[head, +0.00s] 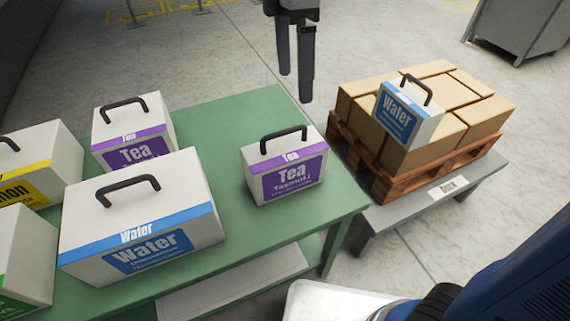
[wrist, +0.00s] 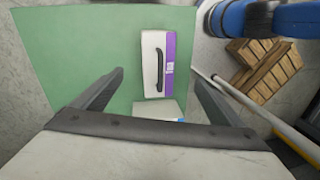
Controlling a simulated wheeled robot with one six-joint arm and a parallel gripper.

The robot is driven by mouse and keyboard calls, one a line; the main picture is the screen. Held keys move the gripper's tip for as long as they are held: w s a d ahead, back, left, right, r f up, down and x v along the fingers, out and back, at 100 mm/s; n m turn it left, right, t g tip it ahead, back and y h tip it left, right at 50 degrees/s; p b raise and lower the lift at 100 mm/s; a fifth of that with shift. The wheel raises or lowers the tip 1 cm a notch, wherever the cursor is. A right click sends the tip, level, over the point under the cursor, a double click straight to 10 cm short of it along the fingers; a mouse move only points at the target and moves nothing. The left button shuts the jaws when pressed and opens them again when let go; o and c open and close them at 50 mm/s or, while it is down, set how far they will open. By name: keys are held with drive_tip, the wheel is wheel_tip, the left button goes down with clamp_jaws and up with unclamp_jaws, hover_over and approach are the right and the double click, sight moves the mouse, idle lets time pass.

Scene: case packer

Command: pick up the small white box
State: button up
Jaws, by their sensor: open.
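The small white box that stands alone is a Tea box (head: 287,166) with a purple band and label and a black top handle. It stands upright on the right part of the green table (head: 228,122). The wrist view shows a white box with a purple side (wrist: 155,62) from above, apparently the same one, between and beyond the fingers. My gripper (head: 295,88) is open and empty, its fingers pointing down, above and apart from the box. Another small white box, labelled Water (head: 408,112), sits on the brown cartons at the right.
A large white Water box (head: 140,215) and another Tea box (head: 133,135) stand left on the table. A yellow-labelled box (head: 38,165) and a green-labelled box (head: 25,255) are at the left edge. Brown cartons lie on a wooden pallet (head: 390,185). The table's back right is clear.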

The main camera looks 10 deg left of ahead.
sight(283, 146)
drive_tip(key=shift+n, duration=0.8)
drive_tip(key=s+f, duration=0.1)
drive_tip(key=f, duration=0.4)
drive_tip(key=s+a+f, duration=0.1)
drive_tip(key=f, duration=0.5)
drive_tip(key=s+f, duration=0.1)
drive_tip(key=f, duration=0.5)
drive_tip(key=shift+s+a, duration=0.25)
drive_tip(key=shift+c, duration=0.7)
drive_tip(key=c, duration=1.9)
drive_tip(key=shift+r, duration=0.15)
